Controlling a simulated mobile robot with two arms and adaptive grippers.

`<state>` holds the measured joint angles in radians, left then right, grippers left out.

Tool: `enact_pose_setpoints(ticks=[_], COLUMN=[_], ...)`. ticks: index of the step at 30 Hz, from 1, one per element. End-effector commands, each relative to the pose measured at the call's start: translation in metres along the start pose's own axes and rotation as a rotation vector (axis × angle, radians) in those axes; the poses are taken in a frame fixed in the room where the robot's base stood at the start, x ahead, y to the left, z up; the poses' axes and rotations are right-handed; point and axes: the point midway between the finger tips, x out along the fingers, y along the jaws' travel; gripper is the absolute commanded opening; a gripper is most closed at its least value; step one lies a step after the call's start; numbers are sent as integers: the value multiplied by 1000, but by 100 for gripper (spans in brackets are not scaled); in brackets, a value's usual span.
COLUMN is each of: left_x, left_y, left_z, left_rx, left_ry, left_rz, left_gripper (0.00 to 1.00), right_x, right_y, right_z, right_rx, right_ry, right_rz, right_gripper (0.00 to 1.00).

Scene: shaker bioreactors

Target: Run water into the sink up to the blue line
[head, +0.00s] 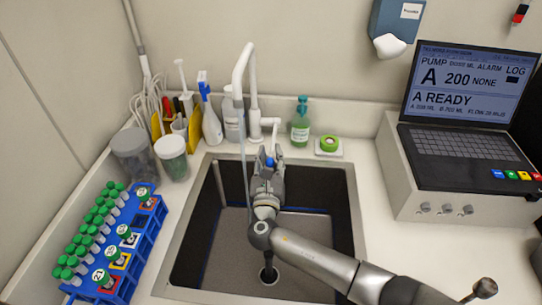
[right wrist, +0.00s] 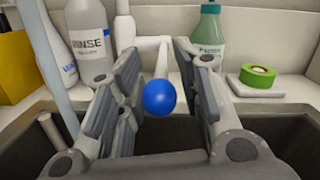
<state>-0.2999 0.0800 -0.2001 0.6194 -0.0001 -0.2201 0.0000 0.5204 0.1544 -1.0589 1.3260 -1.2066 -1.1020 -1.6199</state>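The sink (head: 345,180) is a dark basin with a steel rim. A blue line (head: 303,211) runs around its inner walls. The grey floor and round drain (head: 268,275) show, with no clear water level above them. The white tap (head: 240,70) arches over the back rim. A thin blue-grey strand (head: 244,160) drops from its spout; it looks like a water stream, but I cannot be sure. The tap lever ends in a blue knob (right wrist: 160,98). My right gripper (head: 270,160) is open, its fingers on either side of the knob with a gap visible. My left gripper is not in view.
A rod (head: 218,180) leans at the sink's left wall. Bottles (head: 211,125) and a green soap bottle (head: 300,125) stand behind, with green tape (head: 329,144) beside. A blue tube rack (head: 145,235) is left; a pump console (head: 440,185) is right.

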Motion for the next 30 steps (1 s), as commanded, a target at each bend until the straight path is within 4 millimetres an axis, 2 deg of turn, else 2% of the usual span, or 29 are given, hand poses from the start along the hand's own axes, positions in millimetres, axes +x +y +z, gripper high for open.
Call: enact_pose_setpoints(ticks=[10, 14, 17, 24, 30], left_x=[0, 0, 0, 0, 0], left_y=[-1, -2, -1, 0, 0], left_z=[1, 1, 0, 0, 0], left_rx=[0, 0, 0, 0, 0], left_ry=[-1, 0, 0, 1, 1], left_rz=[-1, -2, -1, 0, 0], left_gripper=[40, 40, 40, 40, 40], right_x=[2, -4, -18, -70, -104], right_y=[-1, -1, 0, 0, 0], right_z=[2, 2, 1, 0, 0], right_rx=[0, 1, 1, 3, 0], right_ry=[-3, -3, -2, 0, 1], right_rz=[-2, -1, 1, 0, 0], right_gripper=[33, 33, 33, 33, 33])
